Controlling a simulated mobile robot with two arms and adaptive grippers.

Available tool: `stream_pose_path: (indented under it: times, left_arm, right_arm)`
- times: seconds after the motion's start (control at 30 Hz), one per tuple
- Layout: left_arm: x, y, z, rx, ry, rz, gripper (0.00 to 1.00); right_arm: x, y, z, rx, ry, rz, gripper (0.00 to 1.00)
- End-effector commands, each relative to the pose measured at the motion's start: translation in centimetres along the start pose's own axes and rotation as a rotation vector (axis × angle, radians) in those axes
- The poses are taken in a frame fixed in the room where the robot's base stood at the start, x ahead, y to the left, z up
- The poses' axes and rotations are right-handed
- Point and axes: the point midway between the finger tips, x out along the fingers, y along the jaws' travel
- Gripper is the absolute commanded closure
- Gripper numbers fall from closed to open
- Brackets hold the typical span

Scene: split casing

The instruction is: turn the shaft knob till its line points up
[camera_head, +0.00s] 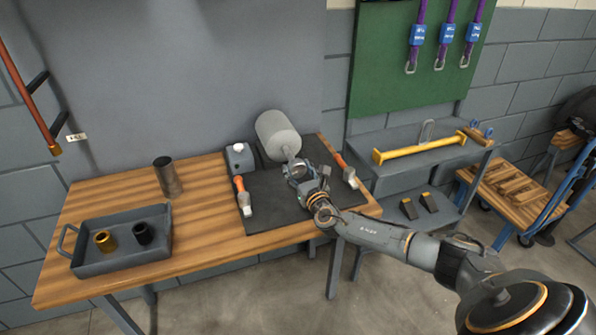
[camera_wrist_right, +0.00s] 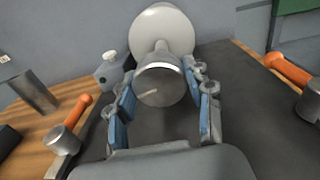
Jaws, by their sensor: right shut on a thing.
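The shaft knob (camera_wrist_right: 172,88) is a grey metal disc at the front end of a shaft that comes out of a pale rounded casing (camera_head: 277,134). A light line (camera_wrist_right: 148,93) on the knob's face points left and slightly down in the right wrist view. My right gripper (camera_wrist_right: 160,72) is shut on the knob, with a blue-padded finger at either side. In the head view my right gripper (camera_head: 296,172) is in front of the casing and hides much of the knob. My left gripper is in neither view.
An orange-handled tool (camera_head: 243,197) lies left of the casing on the dark mat (camera_head: 285,212), another (camera_head: 347,172) on the right. A small box with a white button (camera_head: 239,157) stands beside the casing. A dark cylinder (camera_head: 167,177) and a grey tray (camera_head: 108,262) stand further left.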

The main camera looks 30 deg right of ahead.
Motion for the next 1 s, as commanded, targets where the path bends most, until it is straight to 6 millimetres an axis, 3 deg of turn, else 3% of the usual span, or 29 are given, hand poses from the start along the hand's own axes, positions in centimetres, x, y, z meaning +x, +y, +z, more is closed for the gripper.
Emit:
stream_pose_path:
  times: [0.27,1.0]
  left_arm:
    - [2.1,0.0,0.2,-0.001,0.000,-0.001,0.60]
    - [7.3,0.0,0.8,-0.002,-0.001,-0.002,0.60]
  right_arm:
    - [0.0,0.0,-0.5,0.167,-0.005,0.000,0.80]
    - [0.0,0.0,-0.4,0.866,-0.024,-0.001,0.80]
